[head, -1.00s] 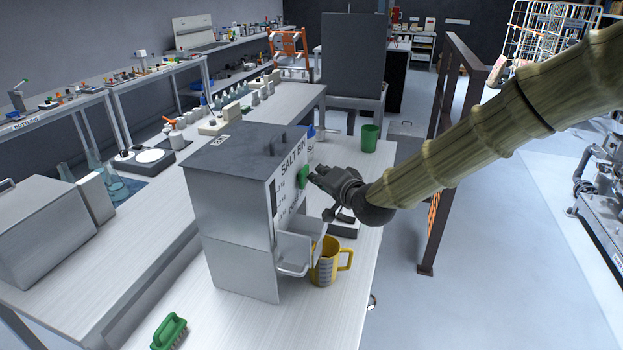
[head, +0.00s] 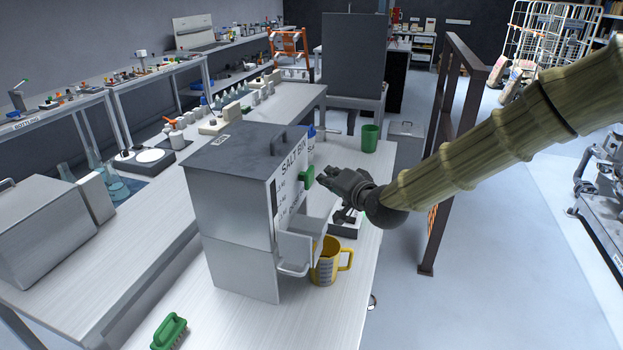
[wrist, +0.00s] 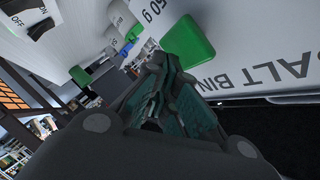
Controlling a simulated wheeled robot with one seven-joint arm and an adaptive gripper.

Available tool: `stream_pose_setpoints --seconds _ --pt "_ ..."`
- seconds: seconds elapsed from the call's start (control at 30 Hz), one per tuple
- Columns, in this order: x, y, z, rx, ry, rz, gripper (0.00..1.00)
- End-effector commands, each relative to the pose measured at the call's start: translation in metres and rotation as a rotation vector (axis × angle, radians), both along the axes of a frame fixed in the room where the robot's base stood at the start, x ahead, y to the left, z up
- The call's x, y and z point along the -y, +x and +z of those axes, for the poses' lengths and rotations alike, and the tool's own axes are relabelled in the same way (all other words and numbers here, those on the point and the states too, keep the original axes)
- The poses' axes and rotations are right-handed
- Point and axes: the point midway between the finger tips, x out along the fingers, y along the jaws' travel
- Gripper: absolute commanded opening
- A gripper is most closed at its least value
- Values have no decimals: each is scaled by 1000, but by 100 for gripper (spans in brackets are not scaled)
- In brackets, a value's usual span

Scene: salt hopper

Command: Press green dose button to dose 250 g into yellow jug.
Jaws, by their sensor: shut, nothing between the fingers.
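The grey salt bin (head: 235,215) stands on the bench, with its labelled front facing right. The green dose button (head: 308,177) sticks out of that front; it shows as a green block in the wrist view (wrist: 188,42). My gripper (head: 322,178) is shut and empty, with its fingertips just right of the button and a small gap in the head view. In the wrist view the fingertips (wrist: 158,62) lie close by the button; touching cannot be told there. The yellow jug (head: 326,268) stands upright under the spout on the front, its contents partly hidden.
A green brush (head: 169,331) lies at the bench's front. A green cup (head: 370,138) stands at the far end. A scale-like device (head: 345,225) sits behind the jug. A dark metal frame (head: 442,160) stands right of the bench.

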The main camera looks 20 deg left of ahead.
Motion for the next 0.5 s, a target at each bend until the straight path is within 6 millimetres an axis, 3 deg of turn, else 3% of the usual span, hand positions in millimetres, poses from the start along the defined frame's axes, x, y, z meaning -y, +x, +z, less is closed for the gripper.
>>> stream_pose_setpoints --seconds 0.33,0.5 --pt "2 0 0 0 0 0 0" --pt "12 1 0 0 2 -2 0"
